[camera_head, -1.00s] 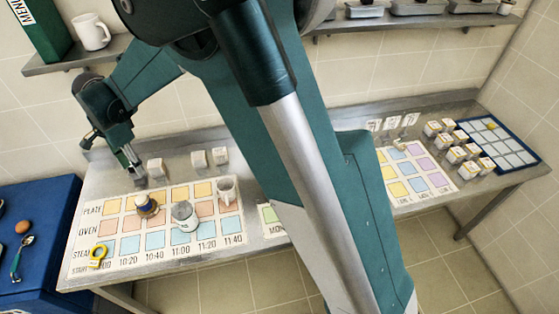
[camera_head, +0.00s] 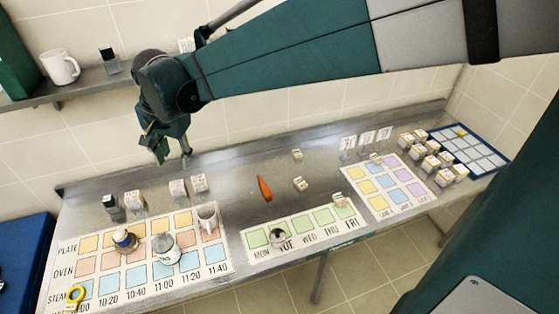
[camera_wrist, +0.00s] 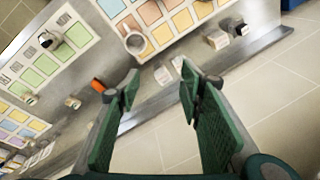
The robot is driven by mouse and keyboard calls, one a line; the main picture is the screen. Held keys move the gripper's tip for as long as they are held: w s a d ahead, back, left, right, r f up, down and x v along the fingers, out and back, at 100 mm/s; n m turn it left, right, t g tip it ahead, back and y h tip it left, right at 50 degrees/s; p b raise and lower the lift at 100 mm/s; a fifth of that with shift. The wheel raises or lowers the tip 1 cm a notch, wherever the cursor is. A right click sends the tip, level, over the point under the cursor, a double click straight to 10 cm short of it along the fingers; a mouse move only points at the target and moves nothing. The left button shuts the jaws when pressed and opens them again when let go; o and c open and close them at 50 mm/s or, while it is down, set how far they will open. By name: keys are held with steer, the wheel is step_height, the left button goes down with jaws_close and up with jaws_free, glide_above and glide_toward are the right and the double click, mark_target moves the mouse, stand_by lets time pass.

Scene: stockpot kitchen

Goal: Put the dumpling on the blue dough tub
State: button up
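The blue tub (camera_head: 25,265) stands at the left edge of the head view, beside the steel table, with only part of its lid and side showing. A blue corner (camera_wrist: 291,4) shows at the top right of the wrist view. I cannot surely pick out the dumpling among the small pale pieces. My gripper (camera_head: 170,152) hangs above the back left of the table, fingers down. In the wrist view its green fingers (camera_wrist: 155,88) are wide apart with nothing between them.
A dark block (camera_head: 112,206) and several white blocks (camera_head: 178,188) stand along the table's back left. A printed chart (camera_head: 220,257) holds a blue-capped jar (camera_head: 125,240), a white pot (camera_head: 165,247) and a mug (camera_head: 208,217). A carrot (camera_head: 264,188) lies mid-table. A shelf (camera_head: 70,90) hangs behind.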

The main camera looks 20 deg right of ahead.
steer(key=s+d+r+n+t, duration=0.1)
steer(key=s+d+r+n, duration=0.1)
steer(key=s+d, duration=0.5)
steer(key=s+d+r+n+t, duration=0.1)
steer(key=s+d+r, duration=0.15)
steer(key=d, duration=0.75)
steer(key=s+d+f+n+t+h, duration=0.1)
steer(key=s+d+f+n+t, duration=0.1)
steer(key=s+d, duration=1)
step_height(320, 180, down, 2)
steer(key=shift+s+d+f+n+t, duration=0.15)
steer(key=shift+s+n+t, duration=0.25)
steer(key=shift+n, duration=0.5)
steer(key=shift+s+f, duration=0.1)
steer(key=shift+f, duration=0.05)
